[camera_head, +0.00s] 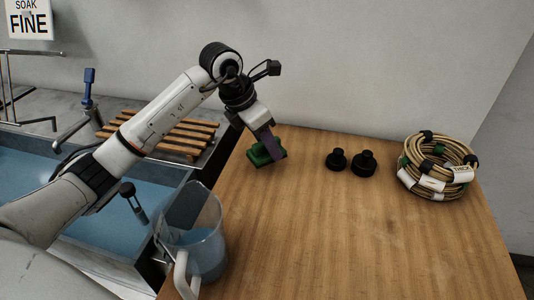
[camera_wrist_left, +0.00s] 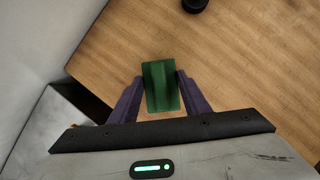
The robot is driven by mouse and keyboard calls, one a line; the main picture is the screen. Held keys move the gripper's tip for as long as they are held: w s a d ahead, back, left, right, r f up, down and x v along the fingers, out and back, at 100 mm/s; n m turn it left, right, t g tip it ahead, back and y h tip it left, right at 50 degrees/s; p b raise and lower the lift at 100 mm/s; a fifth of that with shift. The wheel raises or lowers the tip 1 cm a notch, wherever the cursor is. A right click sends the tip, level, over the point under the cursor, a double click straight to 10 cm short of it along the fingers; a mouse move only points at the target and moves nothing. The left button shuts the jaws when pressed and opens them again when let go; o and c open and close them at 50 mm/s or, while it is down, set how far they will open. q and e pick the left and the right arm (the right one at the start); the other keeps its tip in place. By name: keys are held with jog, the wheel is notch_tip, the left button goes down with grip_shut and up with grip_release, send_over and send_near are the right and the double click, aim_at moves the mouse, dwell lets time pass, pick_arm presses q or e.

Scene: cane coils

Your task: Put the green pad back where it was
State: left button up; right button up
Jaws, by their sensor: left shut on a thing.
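The green pad (camera_head: 266,152) is at the back left of the wooden table, below my left gripper (camera_head: 268,146). In the left wrist view the green pad (camera_wrist_left: 160,86) lies between the two purple fingers of my left gripper (camera_wrist_left: 161,92), which is shut on its raised middle part. The pad looks level and at or just above the tabletop; I cannot tell whether it touches. My right gripper is in neither view.
Two black round pieces (camera_head: 350,161) stand right of the pad. A cane coil with black and green clips (camera_head: 438,165) lies at the right. A clear jug (camera_head: 203,240) stands at the front left. A water-filled sink (camera_head: 60,172) and wooden slatted rack (camera_head: 175,138) are left. The table's middle is clear.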

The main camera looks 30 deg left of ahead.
aim_at(267, 153)
pick_arm(q)
jog(key=shift+f, duration=1.7)
jog(key=shift+f, duration=0.2)
jog(key=o, duration=0.9)
jog(key=shift+r, duration=0.1)
jog(key=shift+r, duration=0.2)
jog(key=v, duration=1.1)
jog(key=shift+s+a+r, duration=0.1)
jog(key=shift+s+r, duration=0.1)
jog(key=shift+r, duration=0.15)
